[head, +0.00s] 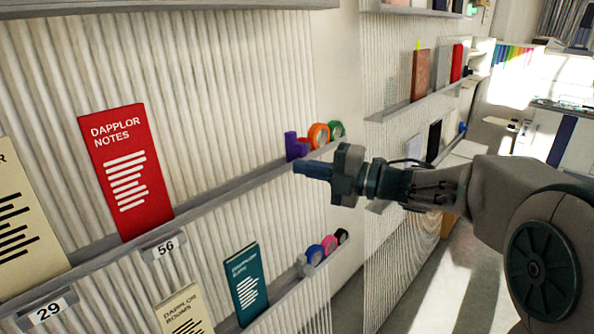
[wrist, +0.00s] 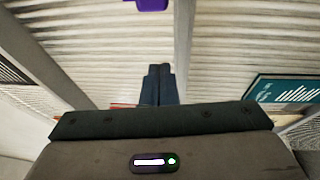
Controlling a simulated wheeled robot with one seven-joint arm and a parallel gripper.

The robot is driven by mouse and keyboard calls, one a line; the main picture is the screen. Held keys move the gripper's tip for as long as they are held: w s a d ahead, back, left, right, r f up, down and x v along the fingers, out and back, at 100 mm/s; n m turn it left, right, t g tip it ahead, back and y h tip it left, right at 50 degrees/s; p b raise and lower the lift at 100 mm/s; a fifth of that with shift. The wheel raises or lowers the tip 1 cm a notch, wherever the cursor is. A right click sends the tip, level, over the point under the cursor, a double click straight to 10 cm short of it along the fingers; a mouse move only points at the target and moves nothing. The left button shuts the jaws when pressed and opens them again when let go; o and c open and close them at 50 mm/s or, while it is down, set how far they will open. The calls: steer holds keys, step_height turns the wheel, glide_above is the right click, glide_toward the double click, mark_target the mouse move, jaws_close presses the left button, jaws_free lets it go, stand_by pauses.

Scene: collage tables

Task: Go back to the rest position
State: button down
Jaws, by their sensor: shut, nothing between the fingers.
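My gripper (head: 298,168) is shut and empty in the head view. It is held out to the left in front of the ribbed wall, near the right end of the upper ledge. In the wrist view its two dark fingers (wrist: 158,84) lie side by side, pressed together. A purple block (head: 295,146) on the upper ledge shows just behind the fingertips in the head view. It also shows at the top edge of the wrist view (wrist: 150,4). I cannot tell how far the fingers are from the ledge.
The upper ledge (head: 215,192) holds a red "Dapplor Notes" booklet (head: 127,170) and tape rolls (head: 319,135). The lower ledge holds a teal booklet (head: 246,284) and more tape rolls (head: 314,254). A farther ledge (head: 410,106) holds books. Open floor (head: 425,300) lies below my arm.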

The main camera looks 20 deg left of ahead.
steer(key=w+d+r+m+t+h, duration=0.1)
steer(key=w+d+m+t+h, duration=0.2)
steer(key=d+m+t, duration=0.35)
steer(key=w+d+m+t+h, duration=0.3)
steer(key=d+m+t, duration=0.25)
steer(key=d, duration=0.25)
steer(key=s+d+f+m+h, duration=0.2)
steer(key=d+f+m+h, duration=0.3)
steer(key=d+m+h, duration=0.55)
steer(key=s+d+f+m+g+h, duration=0.3)
steer(key=s+d+f+m+g, duration=0.15)
steer(key=s+f+m, duration=0.3)
steer(key=s+f+m+g+y, duration=0.1)
steer(key=s+f+m+g, duration=0.1)
steer(key=s, duration=0.6)
steer(key=s+a+f+m+g, duration=0.1)
steer(key=s+f+m+g, duration=0.1)
steer(key=s+f+g, duration=0.3)
steer(key=s+f+b, duration=0.1)
steer(key=s, duration=0.3)
steer(key=shift+m+y, duration=0.35)
steer(key=shift+m, duration=0.05)
steer(key=shift+w, duration=0.1)
